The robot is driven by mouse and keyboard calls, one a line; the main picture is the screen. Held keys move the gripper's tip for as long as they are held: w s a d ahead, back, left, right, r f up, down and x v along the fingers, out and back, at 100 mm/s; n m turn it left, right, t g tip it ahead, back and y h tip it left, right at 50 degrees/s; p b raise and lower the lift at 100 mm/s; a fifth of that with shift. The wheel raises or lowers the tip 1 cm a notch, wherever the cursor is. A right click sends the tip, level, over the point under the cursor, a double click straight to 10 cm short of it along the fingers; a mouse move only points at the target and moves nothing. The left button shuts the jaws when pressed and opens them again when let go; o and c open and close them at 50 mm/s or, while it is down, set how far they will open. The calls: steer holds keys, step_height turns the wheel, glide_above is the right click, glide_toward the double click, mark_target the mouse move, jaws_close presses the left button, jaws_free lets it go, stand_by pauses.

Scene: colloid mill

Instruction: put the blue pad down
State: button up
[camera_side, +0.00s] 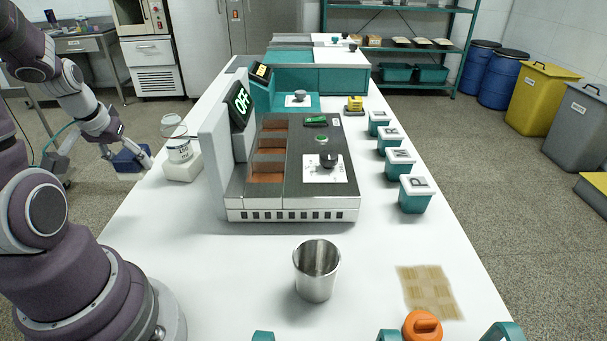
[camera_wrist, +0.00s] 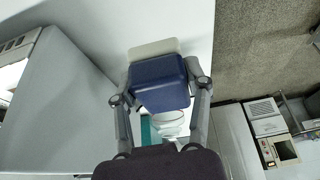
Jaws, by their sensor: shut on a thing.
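The blue pad (camera_side: 130,160) is a dark blue block held by my gripper (camera_side: 128,153) at the left side of the white table in the side view. It appears against the floor, just outside the table's left edge. In the wrist view the blue pad (camera_wrist: 158,86) sits between the two fingers of my gripper (camera_wrist: 161,69). A pale slab (camera_wrist: 153,48) shows along the pad's upper edge there; I cannot tell whether it belongs to the pad. The pad's underside is hidden.
A steel cup (camera_side: 316,270) stands in front; bare table lies left of the cup.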

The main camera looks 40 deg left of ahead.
mark_target(156, 212)
step_height(156, 212, down, 10)
steer(key=shift+f, duration=0.15)
steer(key=shift+f, duration=0.1)
stand_by(0.3)
steer(key=o, duration=1.2)
steer(key=shift+c, duration=0.2)
steer(key=v, duration=1.2)
steer(key=w+d+r+m+t+h, duration=0.1)
steer(key=w+d+r+m, duration=0.2)
steer(key=d, duration=0.6)
steer(key=w+d+r+m+t+h, duration=0.1)
steer(key=w+d+r+m+h, duration=0.1)
steer(key=d+r+m, duration=0.4)
steer(key=w+d, duration=0.1)
steer(key=d, duration=0.2)
steer(key=shift+d, duration=0.3)
steer(key=shift+w+r, duration=0.1)
steer(key=shift+w, duration=0.1)
